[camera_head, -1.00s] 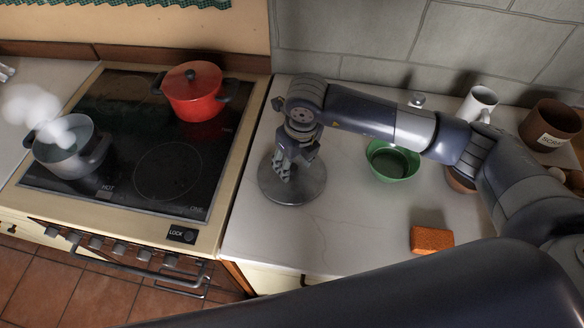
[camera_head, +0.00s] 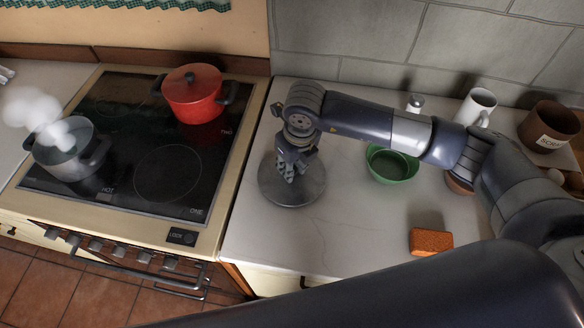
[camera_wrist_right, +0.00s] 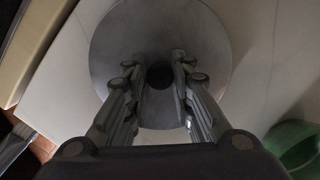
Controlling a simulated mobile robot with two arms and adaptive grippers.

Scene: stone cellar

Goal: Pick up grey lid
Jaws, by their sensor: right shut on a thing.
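The grey lid (camera_head: 308,188) is a round metal disc on the pale counter, just right of the stove. My right gripper (camera_head: 289,176) points down over its middle. In the right wrist view the lid (camera_wrist_right: 205,45) fills the upper middle, and the fingers of the right gripper (camera_wrist_right: 159,76) stand on both sides of its dark knob (camera_wrist_right: 160,75). They are shut on the knob. I cannot tell any gap between lid and counter. My left gripper is not in view.
A steaming pot (camera_head: 68,150) and a lidded red pot (camera_head: 194,94) stand on the stove (camera_head: 150,135). A green bowl (camera_head: 392,166), an orange sponge (camera_head: 430,241), a white mug (camera_head: 477,106) and a brown pot (camera_head: 548,125) are right of the lid.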

